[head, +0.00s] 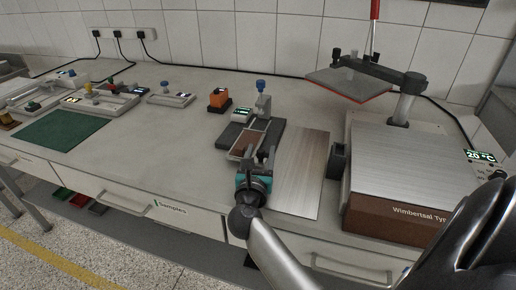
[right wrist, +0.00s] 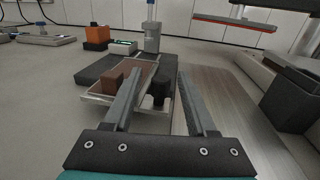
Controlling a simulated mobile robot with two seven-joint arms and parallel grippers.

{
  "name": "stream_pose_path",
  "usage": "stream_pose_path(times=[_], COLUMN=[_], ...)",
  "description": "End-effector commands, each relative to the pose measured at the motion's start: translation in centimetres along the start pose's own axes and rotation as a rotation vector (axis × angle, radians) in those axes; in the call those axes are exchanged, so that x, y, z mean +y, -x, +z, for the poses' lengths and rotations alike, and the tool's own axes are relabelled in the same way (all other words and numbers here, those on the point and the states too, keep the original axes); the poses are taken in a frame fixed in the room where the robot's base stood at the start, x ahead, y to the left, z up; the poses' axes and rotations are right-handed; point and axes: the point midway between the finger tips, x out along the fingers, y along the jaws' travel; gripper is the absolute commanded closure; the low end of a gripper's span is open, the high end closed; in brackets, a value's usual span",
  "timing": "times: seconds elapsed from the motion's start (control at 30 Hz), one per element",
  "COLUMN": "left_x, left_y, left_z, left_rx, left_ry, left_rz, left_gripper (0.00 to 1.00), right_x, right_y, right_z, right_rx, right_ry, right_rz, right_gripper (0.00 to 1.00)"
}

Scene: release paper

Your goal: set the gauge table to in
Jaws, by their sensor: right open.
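The gauge (head: 262,103) has a grey post with a blue knob on top, and a small lit display (head: 242,114) beside it. Its table (head: 236,134) is a dark base with a silver-framed slide carrying a brown strip; the table also shows in the right wrist view (right wrist: 95,76). A dark upright knob (right wrist: 161,86) is at the near end of the slide. My right gripper (head: 260,158) is open at the slide's near end. In the right wrist view its fingers (right wrist: 160,76) stand on either side of the knob; I cannot tell whether they touch it. My left gripper is not in view.
A brushed metal plate (head: 304,170) lies right of the gauge, then a large machine (head: 408,165) with a raised lid (head: 348,82). An orange block (head: 220,98) stands behind left. A green mat (head: 62,129) and small devices are farther left. The bench between is clear.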

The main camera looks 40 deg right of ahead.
Motion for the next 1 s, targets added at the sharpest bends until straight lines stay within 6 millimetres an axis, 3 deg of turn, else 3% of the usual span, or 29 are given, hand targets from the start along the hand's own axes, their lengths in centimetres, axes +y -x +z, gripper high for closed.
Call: stream_pose_path(times=[0.17, 0.7, 1.0], left_x=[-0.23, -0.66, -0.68], left_y=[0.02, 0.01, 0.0], left_z=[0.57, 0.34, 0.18], left_rx=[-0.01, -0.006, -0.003], left_ry=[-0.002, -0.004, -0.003], left_rz=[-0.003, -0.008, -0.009], left_gripper=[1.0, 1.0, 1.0], right_x=[-0.02, 0.01, 0.01], right_y=[0.0, -0.01, -0.01], right_z=[0.0, 0.02, 0.03], right_rx=[0.0, 0.0, -0.001], right_ry=[0.0, 0.0, 0.0], right_rz=[0.0, 0.0, -0.001], right_gripper=[0.43, 1.0, 1.0])
